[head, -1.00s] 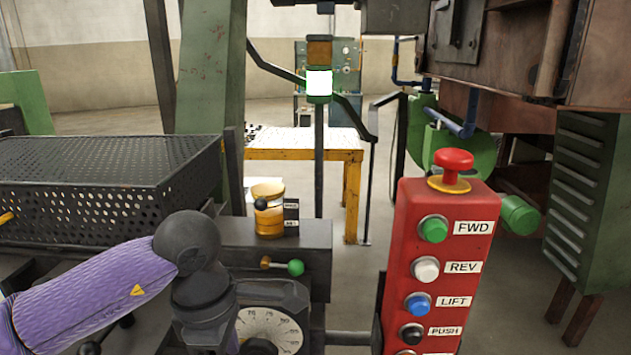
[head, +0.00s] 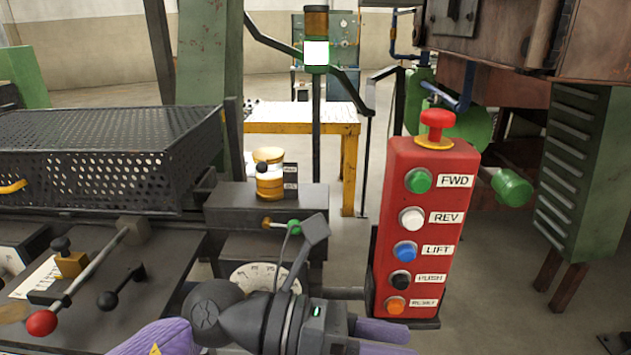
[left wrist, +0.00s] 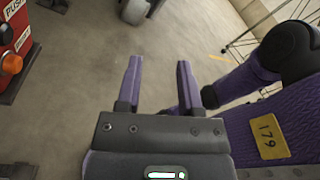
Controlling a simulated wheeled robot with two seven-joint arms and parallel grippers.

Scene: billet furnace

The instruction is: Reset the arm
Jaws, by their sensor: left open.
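My left arm comes in from the bottom left of the head view. Its gripper (head: 414,342) is at the bottom centre, with purple fingers pointing right, just below the red control box (head: 388,212). In the left wrist view the same gripper (left wrist: 160,82) has its two fingers apart with only bare floor between them. It holds nothing. My right gripper is not seen.
The box carries FWD, REV, LIFT and PUSH buttons and a red mushroom button (head: 437,122). A bench with a red-knobbed lever (head: 40,322) and a perforated black basket (head: 95,185) are at left. A yellow table (head: 300,127) stands behind.

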